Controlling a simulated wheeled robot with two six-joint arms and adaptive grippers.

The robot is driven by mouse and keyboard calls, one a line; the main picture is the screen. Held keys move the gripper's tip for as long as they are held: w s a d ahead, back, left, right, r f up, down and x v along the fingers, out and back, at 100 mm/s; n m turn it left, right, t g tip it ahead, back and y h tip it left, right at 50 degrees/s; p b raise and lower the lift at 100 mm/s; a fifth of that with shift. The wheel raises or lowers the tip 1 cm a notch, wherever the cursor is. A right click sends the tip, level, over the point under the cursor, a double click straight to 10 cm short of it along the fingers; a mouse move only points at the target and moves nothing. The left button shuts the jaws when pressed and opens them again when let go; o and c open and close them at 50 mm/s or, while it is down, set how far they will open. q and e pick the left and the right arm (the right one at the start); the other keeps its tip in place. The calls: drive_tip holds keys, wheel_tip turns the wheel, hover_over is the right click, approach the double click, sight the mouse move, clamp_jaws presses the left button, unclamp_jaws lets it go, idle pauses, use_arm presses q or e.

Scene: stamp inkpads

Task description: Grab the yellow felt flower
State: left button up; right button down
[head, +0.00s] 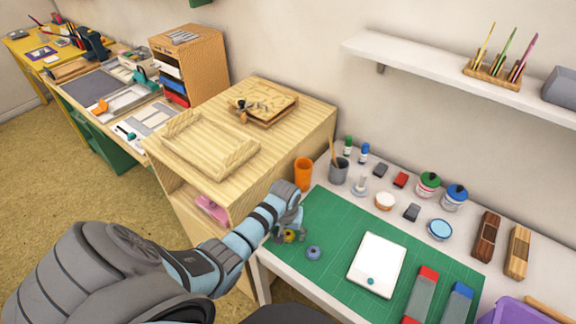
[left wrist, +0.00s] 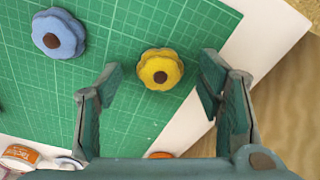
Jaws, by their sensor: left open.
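The yellow felt flower (left wrist: 160,69) with a brown centre lies on the green cutting mat (left wrist: 205,22) near the mat's edge. In the head view the yellow flower (head: 290,236) shows partly, beneath my left gripper (head: 287,232). In the left wrist view my left gripper (left wrist: 158,92) is open, with one finger on each side of the flower and slightly nearer the camera base. It does not visibly touch the flower. A blue felt flower (left wrist: 59,34) lies to the left, also seen in the head view (head: 313,253). My right gripper is not in view.
A white tablet-like board (head: 377,262) and red and blue-ended blocks (head: 422,296) lie on the mat. An orange cup (head: 303,173), a grey cup (head: 339,171) and several jars stand behind. A wooden cabinet (head: 270,160) stands left of the table.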

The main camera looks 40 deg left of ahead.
use_arm(q)
drive_tip(key=c, duration=0.8)
drive_tip(key=shift+r, duration=0.1)
